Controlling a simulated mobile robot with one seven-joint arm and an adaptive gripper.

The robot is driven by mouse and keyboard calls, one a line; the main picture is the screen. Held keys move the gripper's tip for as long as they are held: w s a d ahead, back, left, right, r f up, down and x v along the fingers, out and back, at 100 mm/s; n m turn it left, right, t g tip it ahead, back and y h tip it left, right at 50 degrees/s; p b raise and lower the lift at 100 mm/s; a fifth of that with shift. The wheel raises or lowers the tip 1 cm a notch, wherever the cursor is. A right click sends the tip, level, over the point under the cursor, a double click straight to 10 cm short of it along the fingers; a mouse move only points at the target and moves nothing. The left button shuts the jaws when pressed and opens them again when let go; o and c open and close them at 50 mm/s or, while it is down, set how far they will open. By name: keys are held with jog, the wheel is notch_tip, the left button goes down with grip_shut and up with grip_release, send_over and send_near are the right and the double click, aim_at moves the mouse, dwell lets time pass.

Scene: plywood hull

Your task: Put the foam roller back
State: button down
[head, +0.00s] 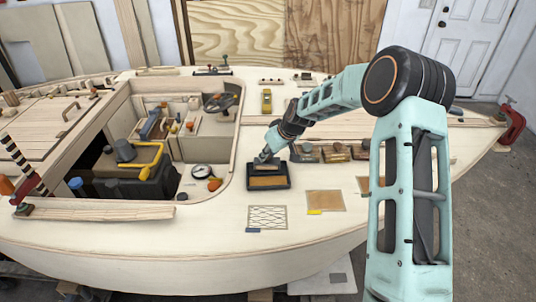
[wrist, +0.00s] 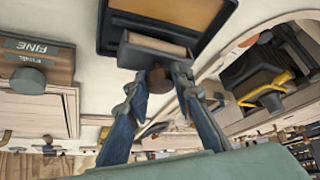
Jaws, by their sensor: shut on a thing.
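My gripper (head: 268,154) is over the far side of a black tray (head: 268,186) with a tan inside. In the wrist view, my gripper (wrist: 157,75) is shut on the round brown knob of a grey-and-tan block (wrist: 150,52). The block is at the edge of the black tray (wrist: 112,45); whether it touches the tray is unclear. I cannot make out a foam roller shape; the held thing looks like a knobbed block.
A block marked FINE (wrist: 38,58) with a round knob stands nearby in the wrist view. Several knobbed blocks (head: 335,153) stand right of the tray. A mesh sheet (head: 267,217) and a tan sheet (head: 325,200) lie in front. The open cockpit (head: 232,135) is at left.

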jog(key=shift+f+b, duration=0.35)
jog(key=c, duration=1.7)
grip_release()
jog(key=shift+r, duration=0.15)
jog(key=shift+r+p, duration=0.65)
jog(key=shift+p, duration=0.25)
jog(key=b+v, duration=0.1)
jog(key=v, duration=1)
jog(key=shift+s+d+r, duration=0.1)
jog(key=shift+s+r, duration=0.15)
jog(key=shift+s, duration=0.05)
